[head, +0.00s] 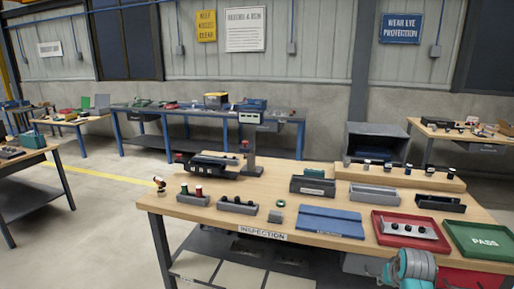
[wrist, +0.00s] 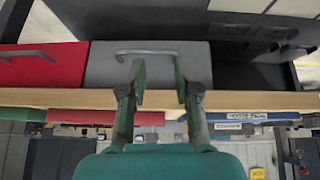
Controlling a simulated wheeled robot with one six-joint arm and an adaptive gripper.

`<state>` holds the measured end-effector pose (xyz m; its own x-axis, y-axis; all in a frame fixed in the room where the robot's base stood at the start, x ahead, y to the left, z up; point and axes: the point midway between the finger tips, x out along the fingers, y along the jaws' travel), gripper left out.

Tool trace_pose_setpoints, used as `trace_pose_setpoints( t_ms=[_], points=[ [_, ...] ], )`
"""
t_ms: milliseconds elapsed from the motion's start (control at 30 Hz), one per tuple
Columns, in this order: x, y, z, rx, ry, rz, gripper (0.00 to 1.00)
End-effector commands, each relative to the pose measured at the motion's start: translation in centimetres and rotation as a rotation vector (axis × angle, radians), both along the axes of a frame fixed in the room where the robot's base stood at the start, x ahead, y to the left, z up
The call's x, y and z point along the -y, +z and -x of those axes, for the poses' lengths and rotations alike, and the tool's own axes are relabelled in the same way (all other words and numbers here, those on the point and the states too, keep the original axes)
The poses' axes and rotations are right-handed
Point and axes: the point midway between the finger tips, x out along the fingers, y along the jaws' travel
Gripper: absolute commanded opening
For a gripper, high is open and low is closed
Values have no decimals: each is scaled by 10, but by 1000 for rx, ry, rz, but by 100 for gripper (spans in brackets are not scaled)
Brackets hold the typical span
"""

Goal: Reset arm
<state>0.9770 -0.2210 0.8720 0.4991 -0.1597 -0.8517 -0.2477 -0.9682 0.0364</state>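My gripper (wrist: 160,82) points at the front of the inspection bench in the wrist view, which looks upside down. Its two dark green fingers stand apart with nothing between them, so it is open and empty. Behind the fingers is a grey drawer (wrist: 105,68) with a bar handle. I cannot tell how far the fingertips are from the drawer front. In the head view a teal part of my arm (head: 411,267) shows at the bottom right, in front of the bench; the fingers are not visible there.
The bench (head: 335,178) holds a red tray (head: 381,238), a green PASS tray (head: 463,248), a blue mat (head: 322,211), small bins and a black device (head: 207,168). A red drawer (wrist: 40,73) sits beside the grey one.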

Motion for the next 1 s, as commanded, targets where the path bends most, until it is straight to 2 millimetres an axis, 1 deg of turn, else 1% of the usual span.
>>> trace_pose_setpoints(
  t_ms=[33,200,300,367,400,500,567,700,833,967,1000],
  points=[
    [-10,-22,11,10,8,2,31],
    [-38,-72,42,69,27,16,31],
    [-54,-97,64,105,39,25,31],
    [-64,-111,78,126,45,29,31],
    [-70,-120,88,140,50,31,31],
    [-86,-138,114,175,62,38,31],
    [-95,-147,131,196,70,42,31],
    [-116,-165,171,244,87,49,31],
    [-133,-174,211,292,103,56,31],
    [-150,-177,251,338,118,60,31],
    [-154,-177,264,351,124,62,31]
  ],
)
